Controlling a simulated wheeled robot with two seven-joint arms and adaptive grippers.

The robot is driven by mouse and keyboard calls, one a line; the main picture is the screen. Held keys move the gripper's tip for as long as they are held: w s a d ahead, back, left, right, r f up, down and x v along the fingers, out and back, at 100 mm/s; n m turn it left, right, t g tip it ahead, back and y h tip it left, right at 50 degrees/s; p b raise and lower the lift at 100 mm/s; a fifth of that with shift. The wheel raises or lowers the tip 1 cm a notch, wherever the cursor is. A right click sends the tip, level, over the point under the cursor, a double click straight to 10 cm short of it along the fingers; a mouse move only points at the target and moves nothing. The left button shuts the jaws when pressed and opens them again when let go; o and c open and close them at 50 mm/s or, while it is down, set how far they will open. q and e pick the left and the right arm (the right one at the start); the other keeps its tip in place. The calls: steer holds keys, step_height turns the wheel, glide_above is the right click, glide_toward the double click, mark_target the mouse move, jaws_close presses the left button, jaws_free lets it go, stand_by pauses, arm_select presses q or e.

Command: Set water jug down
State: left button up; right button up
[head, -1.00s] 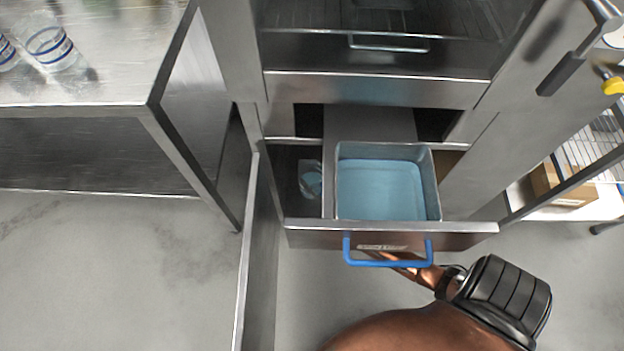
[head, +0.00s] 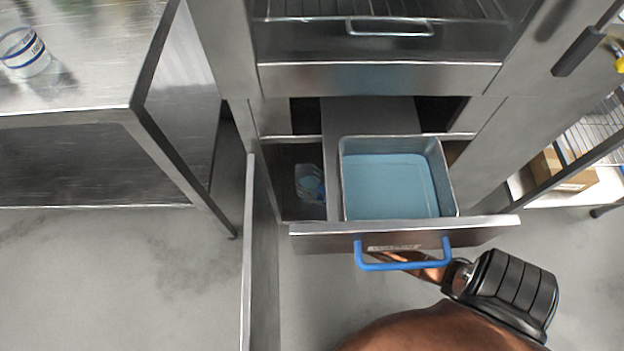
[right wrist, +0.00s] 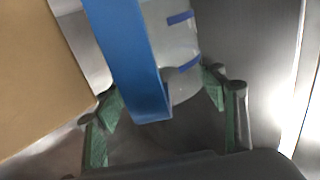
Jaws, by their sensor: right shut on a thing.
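The water jug (head: 308,184) is clear with some blue on it. In the head view a small part of it shows through the gap left of the metal pan, and the drawer hides the rest. In the right wrist view its clear body with blue marks (right wrist: 181,40) is behind its broad blue handle (right wrist: 128,55). My right gripper (right wrist: 163,92) has its green fingers on either side of this handle and is shut on it. In the head view that gripper is hidden under the drawer front. I cannot tell whether the jug touches a surface. My left gripper is out of view.
An open drawer (head: 470,228) with a blue pull (head: 404,267) is above my right forearm. It holds a metal pan (head: 449,185) of bluish water. A steel table (head: 95,85) with a striped clear container (head: 24,52) stands left. A tan surface (right wrist: 35,80) is close in the wrist view.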

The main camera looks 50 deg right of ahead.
steer(key=o, duration=2.1)
steer(key=shift+s+r, duration=0.15)
steer(key=shift+s, duration=0.15)
steer(key=s+p, duration=0.4)
steer(key=s, duration=0.6)
steer(key=s+a+f+n+g+y, duration=0.1)
steer(key=s+a+f+g+y, duration=0.1)
steer(key=s+a, duration=0.45)
steer(key=s+a+f+g+y, duration=0.2)
steer(key=s+a+f+g, duration=0.1)
steer(key=s+a, duration=0.35)
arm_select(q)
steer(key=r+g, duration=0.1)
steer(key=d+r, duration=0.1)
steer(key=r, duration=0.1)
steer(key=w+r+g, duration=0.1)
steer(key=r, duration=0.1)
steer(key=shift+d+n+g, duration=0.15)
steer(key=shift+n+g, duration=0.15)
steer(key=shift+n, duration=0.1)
arm_select(e)
steer(key=s+a+r+g, duration=0.1)
steer(key=s+a+g, duration=0.2)
steer(key=s, duration=0.5)
steer(key=s+a+r+g, duration=0.2)
steer(key=s+a+g, duration=0.1)
steer(key=s+a, duration=0.3)
steer(key=shift+s+r+g, duration=0.2)
steer(key=shift+s+g, duration=0.1)
steer(key=shift+s, duration=0.9)
